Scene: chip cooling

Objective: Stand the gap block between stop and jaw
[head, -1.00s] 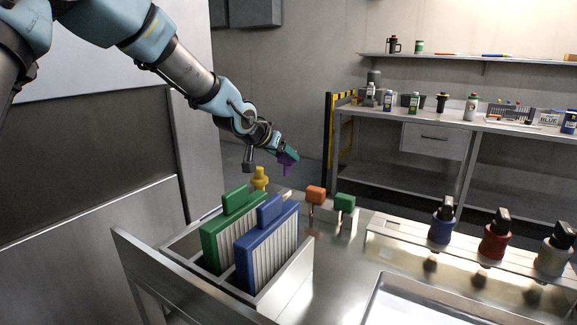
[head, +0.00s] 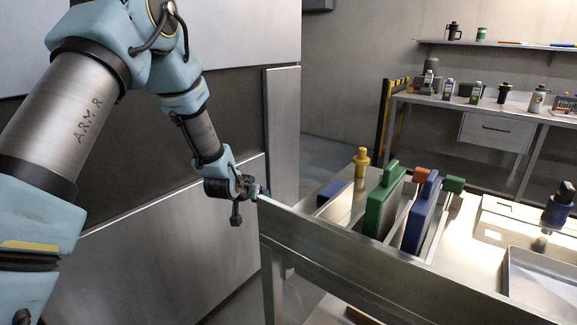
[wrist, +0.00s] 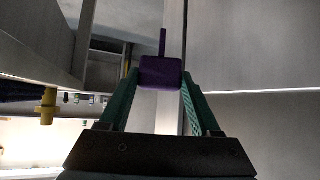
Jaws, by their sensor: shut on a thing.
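My gripper (wrist: 160,78) is shut on a purple block (wrist: 160,73) with a thin stem, held between its two green fingertips in the wrist view. In the head view my gripper (head: 262,193) is at the near left corner of the bench, beside its raised metal edge; the purple block cannot be made out there. A yellow post (head: 361,163) stands on the bench, with a low blue block (head: 332,193) to its left. I cannot tell which parts are the stop and the jaw.
A green-framed rack (head: 384,200) and a blue-framed rack (head: 421,213) stand upright behind the metal bench wall (head: 340,248). Orange (head: 421,174) and green (head: 454,184) knobs are behind them. A tray (head: 540,283) lies at right. Wall panels are close at the left.

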